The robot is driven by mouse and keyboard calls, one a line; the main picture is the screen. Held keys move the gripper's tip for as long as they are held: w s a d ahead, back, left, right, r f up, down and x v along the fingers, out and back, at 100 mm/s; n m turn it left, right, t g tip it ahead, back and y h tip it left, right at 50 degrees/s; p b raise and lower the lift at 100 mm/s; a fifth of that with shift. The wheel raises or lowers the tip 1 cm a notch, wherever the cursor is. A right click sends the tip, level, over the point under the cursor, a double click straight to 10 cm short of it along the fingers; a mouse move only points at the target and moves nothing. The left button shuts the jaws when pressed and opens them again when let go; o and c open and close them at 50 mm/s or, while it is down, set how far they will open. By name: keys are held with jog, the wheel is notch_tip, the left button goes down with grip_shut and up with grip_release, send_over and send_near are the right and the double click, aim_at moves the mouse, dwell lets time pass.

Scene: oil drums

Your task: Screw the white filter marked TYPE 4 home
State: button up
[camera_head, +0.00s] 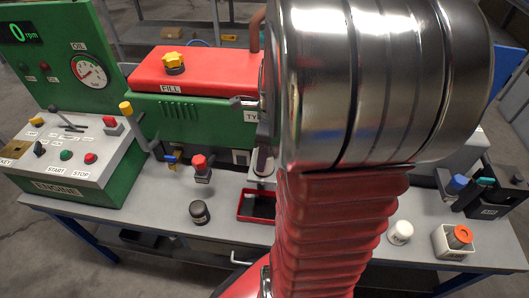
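My arm's large metal joint and red ribbed sleeve fill the middle of the view and hide much of the bench behind them. I cannot make out my gripper or its fingertips behind the arm. A label (251,115) on the green engine is cut off by the arm, and only "TY" can be read. Below it, a pale cylinder (262,163) shows in part at the arm's left edge; I cannot tell whether it is the filter. A small white cylinder (400,232) stands upright on the bench right of the arm, with no readable marking.
The red tray (244,211) is partly hidden by my arm. A dark round can (199,212) stands left of it. A white box (441,250) holds an orange-topped part (460,237). The engine control panel (70,160) fills the left. The bench's front left is clear.

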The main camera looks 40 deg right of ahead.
jog(key=shift+w+d+m+h, duration=0.1)
jog(key=shift+m+h, duration=0.3)
jog(key=shift+m, duration=2.6)
jog(key=shift+m+h, duration=0.3)
jog(key=shift+m, duration=2.9)
jog(key=shift+d, duration=0.1)
jog(key=o, duration=1.3)
jog(key=shift+o, duration=0.2)
jog(key=shift+n+y, duration=0.4)
jog(key=shift+n, duration=2.8)
